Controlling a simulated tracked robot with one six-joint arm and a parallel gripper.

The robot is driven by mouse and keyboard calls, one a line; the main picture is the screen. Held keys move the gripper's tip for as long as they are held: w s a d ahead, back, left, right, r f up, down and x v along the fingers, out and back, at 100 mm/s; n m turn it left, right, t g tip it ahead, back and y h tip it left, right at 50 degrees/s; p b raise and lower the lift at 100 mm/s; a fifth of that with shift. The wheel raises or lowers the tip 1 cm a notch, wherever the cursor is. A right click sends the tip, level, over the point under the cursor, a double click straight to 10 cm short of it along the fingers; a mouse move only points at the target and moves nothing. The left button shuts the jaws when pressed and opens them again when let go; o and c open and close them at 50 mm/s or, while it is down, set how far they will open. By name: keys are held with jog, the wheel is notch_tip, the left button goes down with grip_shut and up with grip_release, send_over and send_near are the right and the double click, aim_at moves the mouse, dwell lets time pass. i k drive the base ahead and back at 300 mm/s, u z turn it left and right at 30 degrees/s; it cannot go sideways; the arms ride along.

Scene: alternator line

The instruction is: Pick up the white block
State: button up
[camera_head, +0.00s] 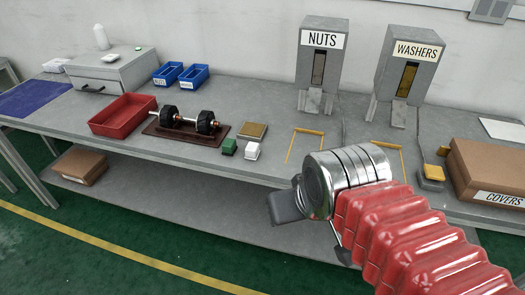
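The white block (252,150) is a small block on the grey table, near its front edge. A green block (229,146) sits just to its left, and a tan square pad (252,131) lies behind it. My gripper (312,232) hangs in front of the table edge, to the right of and nearer than the white block, apart from it. The metal wrist and red arm sleeve hide part of the gripper, and I cannot tell how far its fingers are apart.
A dark weight-like part (190,122) on a brown base and a red tray (122,114) stand to the left. Nuts (320,65) and washers (404,75) dispensers stand at the back. A covers box (490,170) is at right. Table between blocks and yellow-marked area is clear.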

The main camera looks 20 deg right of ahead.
aim_at(252, 151)
jog(key=i, duration=0.95)
